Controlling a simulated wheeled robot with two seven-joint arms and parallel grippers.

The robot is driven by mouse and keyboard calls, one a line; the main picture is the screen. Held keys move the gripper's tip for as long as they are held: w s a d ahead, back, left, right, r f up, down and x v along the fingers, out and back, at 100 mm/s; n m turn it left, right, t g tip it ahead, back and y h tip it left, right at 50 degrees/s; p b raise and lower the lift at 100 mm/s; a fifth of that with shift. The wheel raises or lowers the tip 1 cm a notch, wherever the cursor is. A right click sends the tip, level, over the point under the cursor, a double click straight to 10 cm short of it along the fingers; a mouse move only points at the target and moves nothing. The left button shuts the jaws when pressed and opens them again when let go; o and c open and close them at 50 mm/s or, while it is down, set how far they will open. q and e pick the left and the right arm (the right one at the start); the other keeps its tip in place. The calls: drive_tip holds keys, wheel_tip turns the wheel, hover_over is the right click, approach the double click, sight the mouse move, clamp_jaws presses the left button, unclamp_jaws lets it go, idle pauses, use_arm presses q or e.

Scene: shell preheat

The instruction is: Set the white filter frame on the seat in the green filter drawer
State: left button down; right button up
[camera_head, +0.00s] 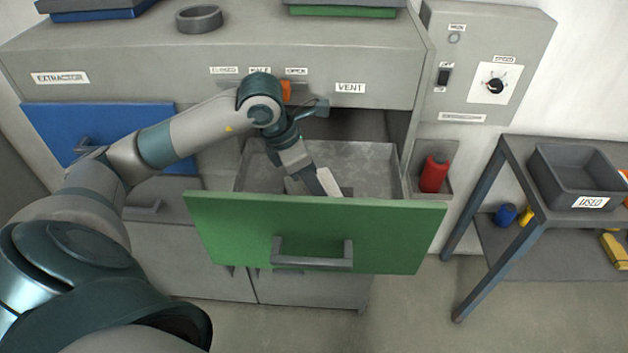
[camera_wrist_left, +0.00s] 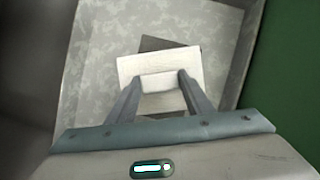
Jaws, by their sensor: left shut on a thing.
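The green filter drawer (camera_head: 315,235) is pulled open below the cabinet face. The white filter frame (camera_head: 331,182) is inside the drawer opening, partly hidden by my left gripper and the drawer front. My left gripper (camera_head: 318,182) reaches down into the drawer and is shut on the frame. In the left wrist view the frame (camera_wrist_left: 160,62) is between the two fingertips (camera_wrist_left: 158,85). A dark square, the seat (camera_wrist_left: 155,43), shows on the drawer floor behind the frame and is mostly covered by it. I cannot tell if the frame touches the seat. My right gripper is not in view.
The drawer's side wall (camera_head: 399,188) and green front surround the gripper. A blue drawer front (camera_head: 100,135) is at the left. A red object (camera_head: 434,173) sits in a holder right of the drawer. A side table (camera_head: 515,185) carries a dark bin (camera_head: 575,180).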

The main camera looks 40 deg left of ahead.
use_arm(q)
drive_tip(key=shift+f, duration=0.45)
drive_tip(key=shift+f, duration=0.1)
drive_tip(key=c, duration=0.9)
unclamp_jaws()
drive_tip(key=shift+r, duration=0.2)
drive_tip(key=b+v, duration=0.3)
drive_tip(key=v, duration=0.9)
